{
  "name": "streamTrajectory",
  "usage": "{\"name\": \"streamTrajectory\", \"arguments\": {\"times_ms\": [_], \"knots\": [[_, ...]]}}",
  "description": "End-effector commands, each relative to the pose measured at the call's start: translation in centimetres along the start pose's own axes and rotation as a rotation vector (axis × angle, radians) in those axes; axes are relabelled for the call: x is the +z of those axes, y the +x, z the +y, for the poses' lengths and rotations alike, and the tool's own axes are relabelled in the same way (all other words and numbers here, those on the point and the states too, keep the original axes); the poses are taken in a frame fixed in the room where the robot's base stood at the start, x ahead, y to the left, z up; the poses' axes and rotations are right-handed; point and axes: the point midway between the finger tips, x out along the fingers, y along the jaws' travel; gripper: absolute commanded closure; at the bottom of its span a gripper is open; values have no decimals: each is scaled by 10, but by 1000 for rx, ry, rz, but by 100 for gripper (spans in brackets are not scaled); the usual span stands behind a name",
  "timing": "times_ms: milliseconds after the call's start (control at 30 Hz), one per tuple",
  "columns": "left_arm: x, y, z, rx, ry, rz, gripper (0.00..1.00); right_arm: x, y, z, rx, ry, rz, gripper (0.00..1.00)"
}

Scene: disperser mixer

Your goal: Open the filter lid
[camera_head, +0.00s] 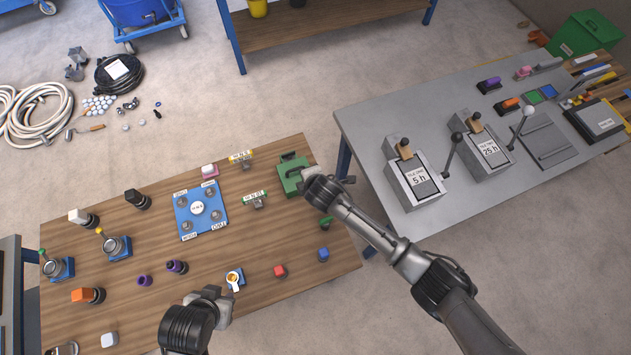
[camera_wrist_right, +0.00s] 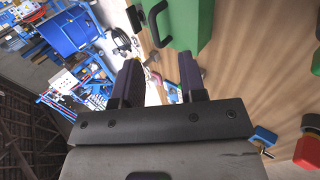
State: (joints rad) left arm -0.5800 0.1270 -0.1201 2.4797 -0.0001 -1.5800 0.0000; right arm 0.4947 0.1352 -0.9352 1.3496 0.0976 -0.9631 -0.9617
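A green box (camera_head: 292,173) sits near the back right corner of the wooden table; no label shows which thing is the filter. In the right wrist view the green box (camera_wrist_right: 188,22) stands beyond my fingers, with a dark curved handle (camera_wrist_right: 158,24) at its side. My right gripper (camera_wrist_right: 160,82) is open, with nothing between its fingers and a gap to the box. In the head view the right gripper (camera_head: 312,185) is beside the box and partly hides it. My left gripper (camera_head: 213,296) is at the table's front edge, beside a small orange-and-white item (camera_head: 234,278); its fingers are unclear.
A blue plate with knobs (camera_head: 201,209) lies left of the green box. A red block (camera_head: 280,271), a blue block (camera_head: 323,254) and a green piece (camera_head: 326,223) stand near the right arm. A grey bench (camera_head: 400,115) with lever boxes stands right, across a floor gap.

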Motion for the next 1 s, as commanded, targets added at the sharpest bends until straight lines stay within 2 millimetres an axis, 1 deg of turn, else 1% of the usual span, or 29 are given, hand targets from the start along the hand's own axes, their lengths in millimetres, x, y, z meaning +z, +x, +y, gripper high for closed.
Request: {"name": "streamTrajectory", "arguments": {"times_ms": [33, 200, 300, 500, 700, 1000], "knots": [[-1, -2, 0, 1, -1, 0, 67, 0, -10, 0, 1, -1, 1, 62], [-2, -5, 2, 6, -7, 1, 67, 0, -38, 0, 1, -1, 1, 62], [-3, -6, 3, 8, -10, 2, 67, 0, -52, 0, 1, 0, 1, 62], [-3, -7, 3, 9, -12, 2, 67, 0, -72, 0, 0, 0, 1, 62], [-3, -8, 3, 8, -10, 2, 67, 0, -80, -1, -2, 0, 0, 62], [-2, -8, 0, 1, -1, 1, 67, 0, -82, -1, -2, 0, 0, 62]]}}
